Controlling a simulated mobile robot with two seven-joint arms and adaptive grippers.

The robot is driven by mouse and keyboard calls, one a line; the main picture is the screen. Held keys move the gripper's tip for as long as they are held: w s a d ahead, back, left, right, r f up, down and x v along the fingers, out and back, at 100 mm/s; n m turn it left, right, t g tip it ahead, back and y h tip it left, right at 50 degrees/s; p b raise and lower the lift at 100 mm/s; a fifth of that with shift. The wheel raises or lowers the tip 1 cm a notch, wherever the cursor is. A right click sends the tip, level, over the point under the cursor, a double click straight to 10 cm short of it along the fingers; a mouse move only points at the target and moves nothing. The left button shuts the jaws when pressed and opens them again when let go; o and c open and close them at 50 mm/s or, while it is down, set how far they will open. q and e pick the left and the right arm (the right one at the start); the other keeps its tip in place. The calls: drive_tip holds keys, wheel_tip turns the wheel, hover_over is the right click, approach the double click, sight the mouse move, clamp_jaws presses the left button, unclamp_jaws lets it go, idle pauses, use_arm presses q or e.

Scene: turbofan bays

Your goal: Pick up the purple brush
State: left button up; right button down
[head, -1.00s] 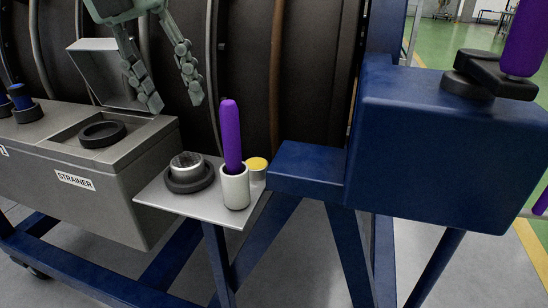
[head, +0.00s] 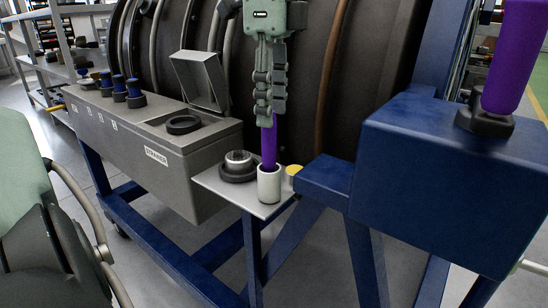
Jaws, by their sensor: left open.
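The purple brush (head: 268,148) stands upright in a white cup (head: 269,186) on a small grey shelf (head: 239,199). Only the lower part of its purple handle shows clearly. My left gripper (head: 265,116) points straight down over the brush, seen nearly edge-on, and its fingers hide the top of the handle. The gripper is open. I cannot tell whether either finger touches the handle. My right gripper is not in view.
A dark ring with a metal strainer-like part (head: 237,166) and a yellow-topped jar (head: 294,171) flank the cup. A grey bin (head: 186,177) labelled STRAINER has its lid raised. A blue box (head: 447,170) at right bears a purple cylinder (head: 514,60).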

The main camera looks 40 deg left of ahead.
use_arm(q)
hover_over(269, 173)
drive_tip(key=f, duration=0.3)
drive_tip(key=a+f, duration=0.1)
drive_tip(key=shift+w+f, duration=0.35)
drive_tip(key=shift+f, duration=0.5)
clamp_jaws()
